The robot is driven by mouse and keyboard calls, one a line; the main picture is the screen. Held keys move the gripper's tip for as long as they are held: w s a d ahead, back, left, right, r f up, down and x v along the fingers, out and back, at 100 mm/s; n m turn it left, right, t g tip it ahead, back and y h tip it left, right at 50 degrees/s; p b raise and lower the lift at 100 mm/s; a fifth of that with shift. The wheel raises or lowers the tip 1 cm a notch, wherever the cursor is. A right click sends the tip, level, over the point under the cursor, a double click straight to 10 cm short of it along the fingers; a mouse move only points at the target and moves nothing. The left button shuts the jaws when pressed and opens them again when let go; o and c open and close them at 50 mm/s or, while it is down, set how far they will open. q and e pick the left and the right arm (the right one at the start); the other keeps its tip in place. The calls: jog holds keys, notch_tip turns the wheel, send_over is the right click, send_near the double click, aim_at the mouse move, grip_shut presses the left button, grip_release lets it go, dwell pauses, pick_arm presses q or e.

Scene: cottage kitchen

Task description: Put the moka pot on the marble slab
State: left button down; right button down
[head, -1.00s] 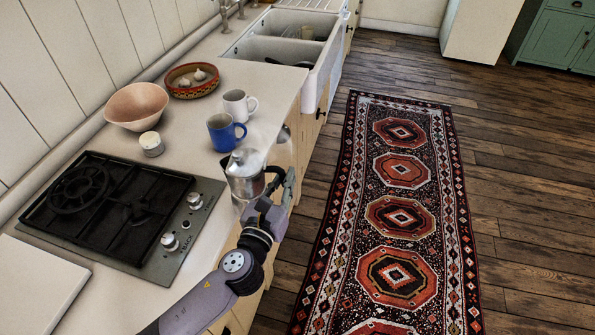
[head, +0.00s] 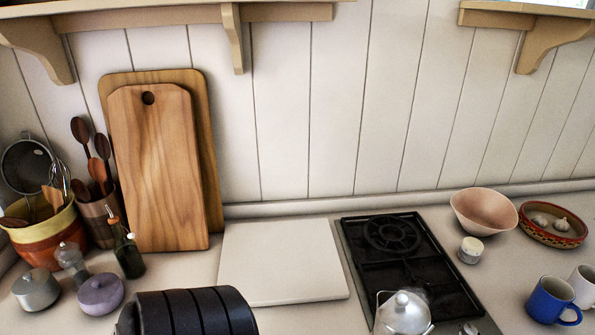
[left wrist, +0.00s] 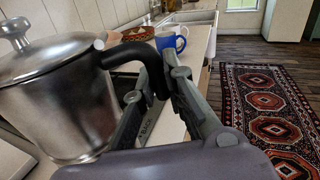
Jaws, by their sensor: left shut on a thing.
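The moka pot (left wrist: 62,95) is silver metal with a knobbed lid and a black handle. It fills the left of the left wrist view, upright. My left gripper (left wrist: 157,92) is shut on its black handle. In the head view only the pot's upper part (head: 403,314) shows at the bottom edge, in front of the hob; its base is cut off. The marble slab (head: 283,262) is a pale, flat, bare square left of the hob. My left gripper is hidden in the head view. My right gripper is not in view.
The black gas hob (head: 398,252) lies between the slab and a pink bowl (head: 484,211). A blue mug (head: 552,300) stands at right. Wooden boards (head: 158,165) lean on the wall behind the slab's left. A dark bottle (head: 128,258) and lidded pots (head: 100,293) stand left of it.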

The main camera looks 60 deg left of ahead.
pick_arm(q)
jog(key=shift+s+a+r+n+y, duration=0.15)
jog(key=shift+s+a+r+y, duration=0.1)
jog(key=shift+s+a, duration=0.2)
jog(key=shift+s+a+r+n+y, duration=0.15)
jog(key=shift+s+a+y, duration=0.1)
jog(key=shift+s+a, duration=0.15)
jog(key=shift+w, duration=0.1)
jog(key=shift+a, duration=0.1)
